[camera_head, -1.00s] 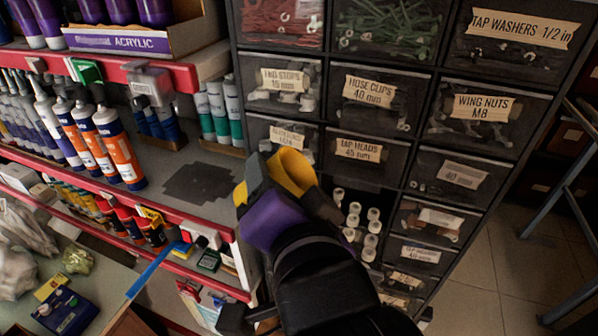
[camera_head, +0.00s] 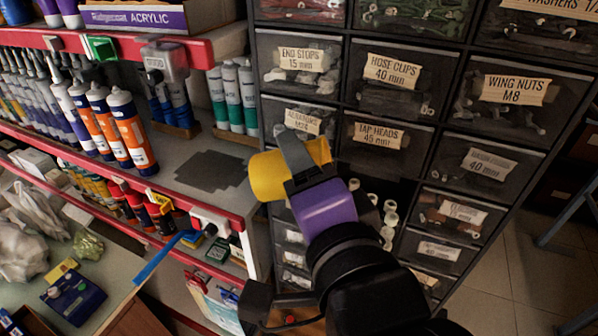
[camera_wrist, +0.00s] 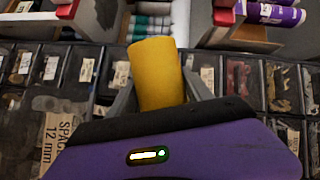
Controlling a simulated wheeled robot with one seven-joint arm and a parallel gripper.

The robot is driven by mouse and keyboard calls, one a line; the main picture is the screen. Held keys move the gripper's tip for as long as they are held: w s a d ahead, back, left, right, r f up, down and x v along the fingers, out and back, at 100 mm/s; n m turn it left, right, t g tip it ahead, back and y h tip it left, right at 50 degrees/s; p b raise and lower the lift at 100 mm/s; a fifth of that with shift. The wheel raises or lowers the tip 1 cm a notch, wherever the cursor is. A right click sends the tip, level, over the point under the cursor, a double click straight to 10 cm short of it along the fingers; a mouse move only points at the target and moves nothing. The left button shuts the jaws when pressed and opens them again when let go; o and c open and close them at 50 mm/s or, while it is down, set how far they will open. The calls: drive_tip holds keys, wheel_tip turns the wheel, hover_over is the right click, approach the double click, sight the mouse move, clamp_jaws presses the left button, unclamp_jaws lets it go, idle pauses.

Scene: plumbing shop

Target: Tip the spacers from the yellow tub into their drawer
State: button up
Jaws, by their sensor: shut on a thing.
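The yellow tub (camera_head: 268,176) is held in my gripper (camera_head: 296,165), in front of the drawer cabinet beside the shelf end. It lies tilted on its side in the head view; its mouth and contents are not visible. The wrist view shows the tub (camera_wrist: 155,70) between both fingers (camera_wrist: 160,98). White cylindrical pieces (camera_head: 390,218) show in a dark opening below the tap heads drawer, partly hidden by my arm. In the wrist view, a partly cut-off label (camera_wrist: 58,140) reads "SPAC… 12 mm"; its drawer is mostly hidden.
The cabinet holds labelled drawers, including end stops (camera_head: 298,62), hose clips (camera_head: 395,72) and wing nuts (camera_head: 510,92). A red-edged shelf with sealant tubes (camera_head: 132,132) stands left, with a bare dark patch (camera_head: 210,170). Open floor lies at right.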

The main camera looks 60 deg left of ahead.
drive_tip(key=shift+w+d+f+m+y+b, duration=0.1)
drive_tip(key=shift+f+m+y+b, duration=0.1)
drive_tip(key=shift+m+b, duration=0.35)
drive_tip(key=shift+w+f+m+y+b, duration=0.1)
drive_tip(key=shift+m+y+b, duration=0.1)
drive_tip(key=shift+m+b, duration=0.35)
drive_tip(key=shift+w+d+r+m+t+y+b, duration=0.15)
drive_tip(key=shift+m+y+b, duration=0.1)
drive_tip(key=shift+m+b, duration=0.4)
drive_tip(key=shift+w+d+r+m+t+y+b, duration=0.15)
drive_tip(key=shift+m+y+b, duration=0.1)
drive_tip(key=shift+m+b, duration=0.35)
drive_tip(key=shift+w+d+r+m+p, duration=0.1)
drive_tip(key=shift+m+p, duration=0.45)
drive_tip(key=shift+w+d+r+m+t+y+p, duration=0.1)
drive_tip(key=shift+w+d+m+t+y+p, duration=0.1)
drive_tip(key=shift+m+p, duration=0.3)
drive_tip(key=shift+w+d+r+m+t+y+p, duration=0.1)
drive_tip(key=shift+m+t+y+p, duration=0.15)
drive_tip(key=shift+m, duration=0.35)
drive_tip(key=shift+w+d+m+t+y+p, duration=0.15)
drive_tip(key=shift+w+m+t+p, duration=0.05)
drive_tip(key=shift+m+p, duration=0.45)
drive_tip(key=shift+w+d+m+t+y+p, duration=0.1)
drive_tip(key=shift+w+m+t+p, duration=0.1)
drive_tip(key=shift+m+p, duration=0.45)
